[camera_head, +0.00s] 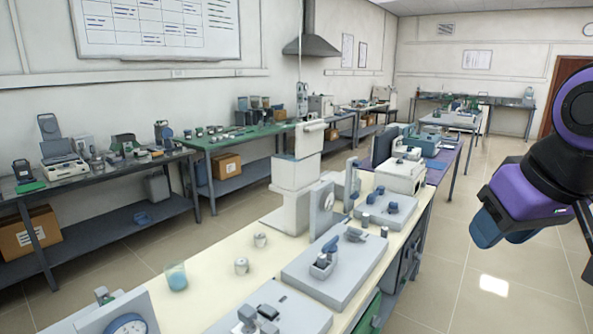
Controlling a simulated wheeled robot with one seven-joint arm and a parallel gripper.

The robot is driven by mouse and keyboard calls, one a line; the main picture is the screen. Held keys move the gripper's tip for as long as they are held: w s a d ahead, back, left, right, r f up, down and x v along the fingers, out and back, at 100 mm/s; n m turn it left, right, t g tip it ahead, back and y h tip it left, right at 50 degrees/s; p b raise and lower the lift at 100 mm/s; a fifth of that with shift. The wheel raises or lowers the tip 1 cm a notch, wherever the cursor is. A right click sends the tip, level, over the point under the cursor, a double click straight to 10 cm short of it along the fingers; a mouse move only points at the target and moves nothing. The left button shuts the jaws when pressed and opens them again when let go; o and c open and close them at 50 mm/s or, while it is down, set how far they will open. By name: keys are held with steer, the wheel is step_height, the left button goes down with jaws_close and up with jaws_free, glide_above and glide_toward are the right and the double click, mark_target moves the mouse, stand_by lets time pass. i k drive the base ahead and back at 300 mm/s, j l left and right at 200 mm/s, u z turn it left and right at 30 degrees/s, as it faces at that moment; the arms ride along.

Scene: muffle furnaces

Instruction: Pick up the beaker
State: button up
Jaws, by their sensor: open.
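The beaker (176,276) is a clear vessel with pale blue liquid in it. It stands upright near the left edge of the cream-topped bench (205,264) in the lower left of the view. My gripper (503,233), purple with dark blue fingertips, hangs over the floor at the right of the view. It is open, with nothing seen in it, and far from the beaker, on the other side of the bench. The fingertips point down and part of one is hidden behind the other.
Two small metal pots (241,266) stand right of the beaker. A grey flat-based device (335,262) and a tall white instrument (296,180) take up much of the bench. A round-dialled device (127,324) is at the near left. The tiled floor (480,275) at right is clear.

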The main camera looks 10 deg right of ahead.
mark_target(174, 269)
steer(key=i+l, duration=0.45)
steer(key=l, duration=0.15)
steer(key=i+l+u, duration=0.1)
steer(key=u, duration=0.25)
steer(key=i+l+u, duration=0.1)
steer(key=l+u, duration=0.15)
steer(key=u, duration=0.15)
steer(key=l+u, duration=0.2)
steer(key=u, duration=1.1)
steer(key=i+l, duration=0.05)
